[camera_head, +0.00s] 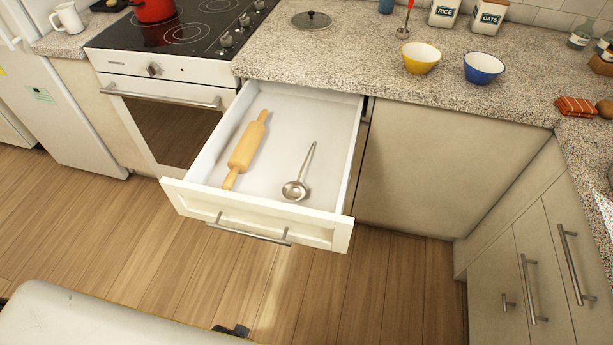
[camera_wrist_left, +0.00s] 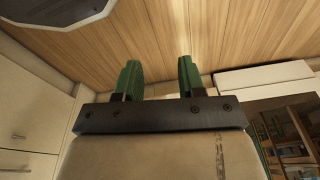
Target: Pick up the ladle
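The ladle (camera_head: 295,190) is metal and lies in the open white drawer (camera_head: 338,150), in the head view. Its round bowl is near the drawer front and its thin handle points to the back, tilted right. A wooden rolling pin (camera_head: 246,150) lies to its left, apart from it. My left gripper shows in the left wrist view (camera_wrist_left: 159,65); its two green fingers are apart, with nothing between them. In the head view my left arm is at the bottom left, in front of the drawer and well short of the ladle. My right gripper is in neither view.
The drawer front with its bar handle (camera_head: 248,234) sticks out over the wooden floor (camera_head: 385,285). The oven (camera_head: 165,100) is at left, and the counter (camera_head: 330,60) overhangs the drawer's back. Yellow (camera_head: 421,58) and blue (camera_head: 483,68) bowls stand on it. Cabinets (camera_head: 535,260) are at right.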

